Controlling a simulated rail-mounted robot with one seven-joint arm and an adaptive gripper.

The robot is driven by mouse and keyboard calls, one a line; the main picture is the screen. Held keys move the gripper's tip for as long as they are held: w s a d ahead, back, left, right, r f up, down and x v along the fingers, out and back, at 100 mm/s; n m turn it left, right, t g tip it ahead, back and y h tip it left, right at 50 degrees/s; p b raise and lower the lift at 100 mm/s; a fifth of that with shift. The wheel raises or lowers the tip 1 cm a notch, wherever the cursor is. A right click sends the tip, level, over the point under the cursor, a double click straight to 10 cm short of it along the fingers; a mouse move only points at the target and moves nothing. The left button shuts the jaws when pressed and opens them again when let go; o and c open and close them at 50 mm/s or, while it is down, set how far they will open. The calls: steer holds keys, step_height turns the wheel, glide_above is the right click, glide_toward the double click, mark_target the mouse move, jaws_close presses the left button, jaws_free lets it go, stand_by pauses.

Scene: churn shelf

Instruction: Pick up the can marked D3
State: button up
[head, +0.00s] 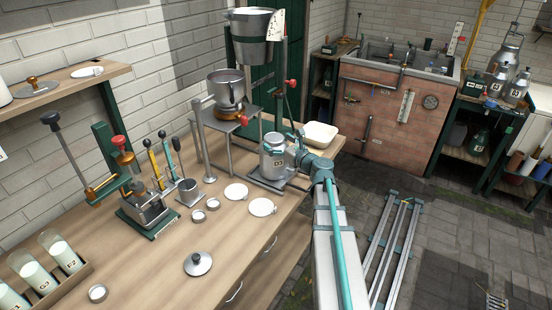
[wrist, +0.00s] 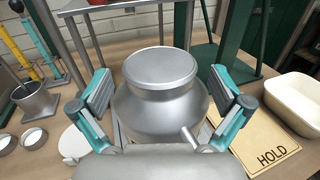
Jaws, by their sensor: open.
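A grey metal can (head: 272,158) with a narrower neck and a flat lid stands upright on a metal stand (head: 268,182) at the bench's right edge. Its pale label is too small to read surely. In the wrist view the can (wrist: 160,105) fills the middle, with a short spout or handle pointing toward me. My gripper (wrist: 160,90) is open, one teal finger on each side of the can's neck and shoulder, with visible gaps. In the head view my gripper (head: 295,150) is at the can's right side. The can's lower part is hidden in the wrist view.
A cream tray (head: 320,135) and a card marked HOLD (wrist: 262,145) lie near the can. A platform with a metal pot (head: 228,92) rises behind it. White discs (head: 262,207) lie in front. Other cans (head: 497,80) stand on the far right shelf.

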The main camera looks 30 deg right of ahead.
steer(key=shift+w+a, duration=0.2)
steer(key=shift+w, duration=0.5)
steer(key=shift+s, duration=0.1)
steer(key=c, duration=1.8)
jaws_close()
steer(key=shift+r, duration=0.1)
